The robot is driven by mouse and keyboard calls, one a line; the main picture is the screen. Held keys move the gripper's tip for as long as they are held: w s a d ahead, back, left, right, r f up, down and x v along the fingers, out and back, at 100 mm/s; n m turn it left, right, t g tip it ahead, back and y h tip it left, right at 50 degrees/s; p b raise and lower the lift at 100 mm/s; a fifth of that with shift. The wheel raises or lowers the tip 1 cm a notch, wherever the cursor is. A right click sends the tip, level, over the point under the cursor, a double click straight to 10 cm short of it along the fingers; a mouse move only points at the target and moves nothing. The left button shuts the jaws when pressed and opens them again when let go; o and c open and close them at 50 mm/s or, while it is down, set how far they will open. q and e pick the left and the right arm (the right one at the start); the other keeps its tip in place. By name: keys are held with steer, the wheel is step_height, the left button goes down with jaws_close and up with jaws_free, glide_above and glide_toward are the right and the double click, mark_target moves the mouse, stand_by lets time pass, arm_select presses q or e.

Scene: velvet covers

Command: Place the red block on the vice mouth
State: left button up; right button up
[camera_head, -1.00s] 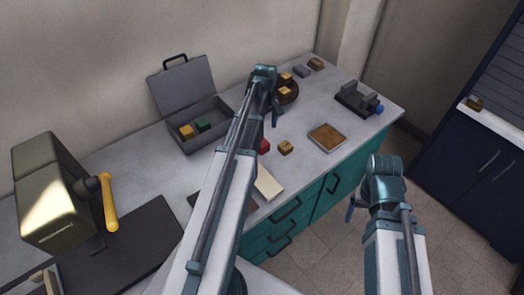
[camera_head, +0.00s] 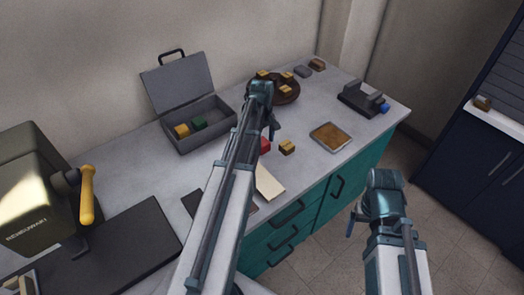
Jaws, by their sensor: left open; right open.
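The red block (camera_head: 265,146) lies on the grey worktop, partly hidden behind my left arm. My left gripper (camera_head: 272,132) is open and hangs just above and beside the red block, apart from it as far as I can see. The vice (camera_head: 362,99), dark grey with a blue end, stands at the far right end of the worktop, with its mouth facing up. My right gripper (camera_head: 350,222) is open and empty, held low in front of the teal drawers, off the worktop.
A wooden block (camera_head: 287,147) sits right of the red block. A shallow tray (camera_head: 330,137) lies between it and the vice. A round brown plate (camera_head: 284,92) with several yellow blocks is behind. An open grey toolbox (camera_head: 187,138) and a machine with a yellow handle (camera_head: 87,195) stand left.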

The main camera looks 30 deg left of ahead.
mark_target(262, 141)
arm_select(q)
steer(key=shift+f+b, duration=0.4)
steer(key=shift+f, duration=0.5)
steer(key=shift+r, duration=0.1)
arm_select(e)
steer(key=shift+f, duration=0.8)
arm_select(q)
jaws_close()
arm_select(e)
steer(key=shift+r, duration=0.1)
arm_select(q)
step_height(262, 141, up, 10)
steer(key=p, duration=1)
arm_select(e)
step_height(262, 141, up, 10)
